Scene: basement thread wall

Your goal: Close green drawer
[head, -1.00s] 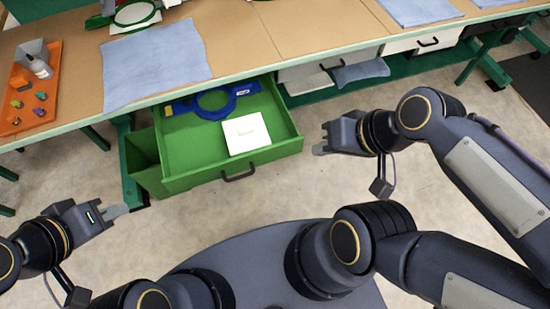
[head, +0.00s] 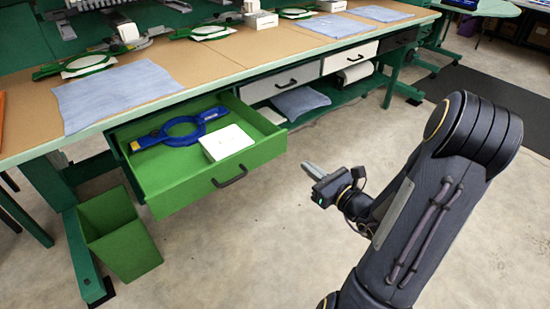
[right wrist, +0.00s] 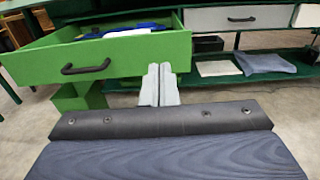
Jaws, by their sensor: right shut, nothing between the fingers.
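The green drawer (head: 213,180) is pulled out from under the workbench in the head view. A blue hoop-shaped tool (head: 180,130) and a white box (head: 227,142) lie in it. Its dark handle (head: 230,176) is on the front panel. My right gripper (head: 309,168) is shut and empty, to the right of the drawer front and apart from it. In the right wrist view, the shut fingers (right wrist: 159,84) point toward the right part of the drawer front (right wrist: 120,58), with the handle (right wrist: 86,67) to their left. My left gripper is out of view.
A green bin (head: 118,235) stands on the floor below the drawer's left side. White drawers (head: 285,82) sit shut to the right, above a shelf with folded blue cloth (head: 300,102). The floor (head: 230,255) before the drawer is clear.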

